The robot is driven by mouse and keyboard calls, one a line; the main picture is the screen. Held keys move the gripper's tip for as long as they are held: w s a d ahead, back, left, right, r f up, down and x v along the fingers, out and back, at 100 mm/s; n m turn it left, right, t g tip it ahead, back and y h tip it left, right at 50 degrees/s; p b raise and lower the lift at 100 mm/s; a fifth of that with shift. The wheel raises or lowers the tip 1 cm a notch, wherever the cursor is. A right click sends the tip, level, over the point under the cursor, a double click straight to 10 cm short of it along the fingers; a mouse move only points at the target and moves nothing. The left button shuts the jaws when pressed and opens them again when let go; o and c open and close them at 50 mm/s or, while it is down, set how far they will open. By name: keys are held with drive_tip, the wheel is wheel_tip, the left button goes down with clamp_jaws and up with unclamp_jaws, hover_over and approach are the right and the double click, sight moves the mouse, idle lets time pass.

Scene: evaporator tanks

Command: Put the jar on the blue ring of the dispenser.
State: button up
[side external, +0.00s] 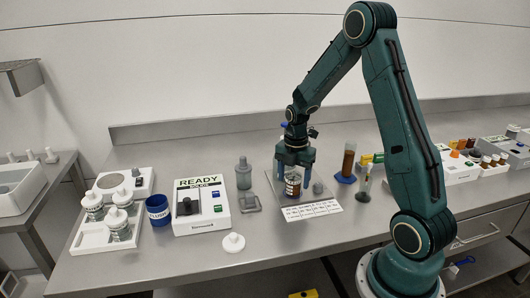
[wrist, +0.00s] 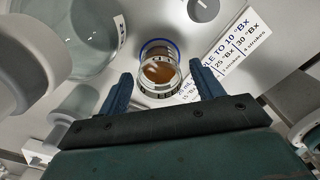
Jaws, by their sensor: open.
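The jar (side external: 293,186), holding brown liquid, stands upright on the dispenser's grey base plate (side external: 276,200) in the side external view. The wrist view shows the open-topped jar (wrist: 158,77) from above. The blue ring (wrist: 176,46) shows as an arc around the jar's far side; the jar appears to be on it, its exact seating hidden. My gripper (side external: 294,172) is low over the plate, one finger on each side of the jar. In the wrist view, the open gripper (wrist: 160,72) has visible gaps between its fingers and the jar.
A printed card (side external: 312,210) lies at the plate's front, with a grey knob (side external: 318,188) close by. A large clear vessel (wrist: 78,40) is left of the jar in the wrist view. A READY box (side external: 202,208) and white lid (side external: 233,243) are to the left.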

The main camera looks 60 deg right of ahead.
wheel_tip(320, 180, up, 9)
idle(0.4)
drive_tip(key=shift+r, duration=0.15)
idle(0.4)
drive_tip(key=s+a+r+m+t, duration=0.2)
drive_tip(key=s+a+r+m, duration=0.3)
drive_tip(key=a+r+m, duration=0.45)
drive_tip(key=s+a+r+m+t, duration=0.2)
drive_tip(key=s+a+m+t, duration=0.1)
drive_tip(key=s+a+m, duration=0.5)
drive_tip(key=s+a, duration=0.3)
drive_tip(key=shift+s+a+r+t, duration=0.2)
drive_tip(key=shift+s+a+t, duration=0.05)
drive_tip(key=shift+s+t, duration=0.05)
